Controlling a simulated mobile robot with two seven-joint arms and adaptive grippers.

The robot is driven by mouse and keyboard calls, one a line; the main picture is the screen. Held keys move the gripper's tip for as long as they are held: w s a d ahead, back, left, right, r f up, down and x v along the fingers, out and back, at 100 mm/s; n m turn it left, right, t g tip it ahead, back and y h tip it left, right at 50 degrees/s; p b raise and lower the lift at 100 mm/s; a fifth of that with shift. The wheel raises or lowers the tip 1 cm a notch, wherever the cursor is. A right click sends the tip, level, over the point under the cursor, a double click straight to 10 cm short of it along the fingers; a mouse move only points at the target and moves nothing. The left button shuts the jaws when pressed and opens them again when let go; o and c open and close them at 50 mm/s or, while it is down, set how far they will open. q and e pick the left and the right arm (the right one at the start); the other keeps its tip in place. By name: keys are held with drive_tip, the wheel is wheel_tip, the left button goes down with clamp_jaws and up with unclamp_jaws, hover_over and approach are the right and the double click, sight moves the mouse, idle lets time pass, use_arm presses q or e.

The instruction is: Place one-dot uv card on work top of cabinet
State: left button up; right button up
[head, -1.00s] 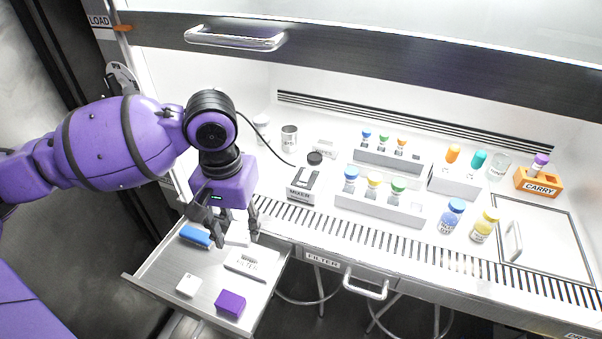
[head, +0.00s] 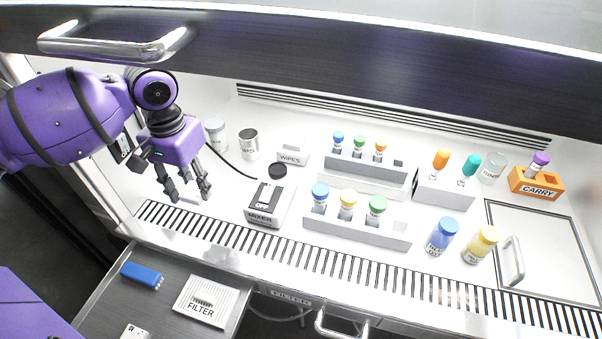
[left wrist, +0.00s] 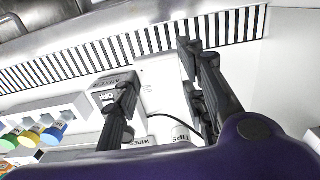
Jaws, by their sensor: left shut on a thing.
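My left gripper (head: 187,196) is shut on a thin white card (left wrist: 160,84), which shows between the fingers in the left wrist view. Only a pale edge of the card shows at the fingertips in the head view, and I cannot make out its dots. The gripper hangs over the left front part of the cabinet, above the slotted grille. The cabinet's white work top (head: 228,190) has a bare patch to the right of the gripper. My right gripper is not in view.
The mixer (head: 266,204) stands right of the gripper, with its cable behind. Cups (head: 249,146) and a wipes box (head: 291,157) stand behind. Vial racks (head: 355,232) fill the middle.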

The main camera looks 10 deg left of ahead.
use_arm(q)
drive_tip(key=w+a+f, duration=0.1)
drive_tip(key=w+f, duration=0.2)
drive_tip(key=w, duration=0.1)
drive_tip(key=w+a+f+b, duration=0.1)
drive_tip(key=w+a+f, duration=0.1)
drive_tip(key=w+f, duration=0.1)
drive_tip(key=w+a+f+b, duration=0.1)
drive_tip(key=w+a+f, duration=0.1)
drive_tip(key=w, duration=0.3)
drive_tip(key=shift+a+f, duration=0.15)
drive_tip(key=shift+f, duration=0.45)
drive_tip(key=shift+w+f, duration=0.1)
drive_tip(key=shift+f, duration=0.15)
wheel_tip(320, 180, down, 2)
drive_tip(key=shift+f, duration=0.2)
drive_tip(key=shift+a+f, duration=0.1)
drive_tip(key=shift+f, duration=0.2)
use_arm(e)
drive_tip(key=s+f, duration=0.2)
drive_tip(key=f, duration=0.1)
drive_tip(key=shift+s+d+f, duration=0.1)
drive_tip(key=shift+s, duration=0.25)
use_arm(q)
drive_tip(key=shift+f, duration=0.1)
